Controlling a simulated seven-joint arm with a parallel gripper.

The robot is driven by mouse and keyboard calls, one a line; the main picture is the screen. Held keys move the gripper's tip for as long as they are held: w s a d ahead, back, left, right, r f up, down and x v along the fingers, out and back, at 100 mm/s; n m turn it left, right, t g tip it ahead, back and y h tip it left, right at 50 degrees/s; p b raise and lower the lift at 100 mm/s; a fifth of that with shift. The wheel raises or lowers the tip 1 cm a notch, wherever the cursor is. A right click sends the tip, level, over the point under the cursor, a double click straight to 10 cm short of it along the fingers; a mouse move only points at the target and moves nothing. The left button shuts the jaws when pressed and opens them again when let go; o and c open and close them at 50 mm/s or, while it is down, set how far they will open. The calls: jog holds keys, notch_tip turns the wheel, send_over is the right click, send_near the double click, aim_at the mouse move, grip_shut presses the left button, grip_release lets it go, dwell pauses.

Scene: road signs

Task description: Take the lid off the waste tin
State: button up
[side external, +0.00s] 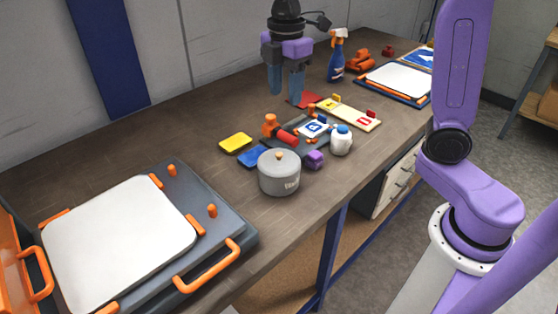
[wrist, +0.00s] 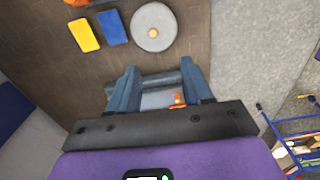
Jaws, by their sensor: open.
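The waste tin (side external: 279,178) is a round grey pot with dark lettering on its side, standing near the front edge of the table. Its grey lid (side external: 279,160) sits on top and has a small orange knob. The lid also shows from above in the wrist view (wrist: 153,27), near the top edge. My gripper (side external: 285,98) is open and empty, above the table, behind and slightly right of the tin in the side view. In the wrist view my gripper (wrist: 158,88) has its two blue fingers apart, with the lid beyond them.
A yellow block (side external: 235,142) and a blue block (side external: 253,157) lie beside the tin. A large framed white panel (side external: 118,240) fills the left. A blue spray bottle (side external: 336,58) stands behind.

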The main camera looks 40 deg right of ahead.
jog(key=w, duration=0.1)
send_over(279, 154)
jog(key=f, duration=0.8)
jog(key=d+f, duration=0.1)
jog(key=f, duration=0.3)
jog(key=shift+s, duration=0.1)
jog(key=shift+a+f, duration=0.25)
jog(key=shift+f, duration=1.05)
jog(key=shift+a+f, duration=0.2)
jog(key=shift+f, duration=1.05)
grip_shut()
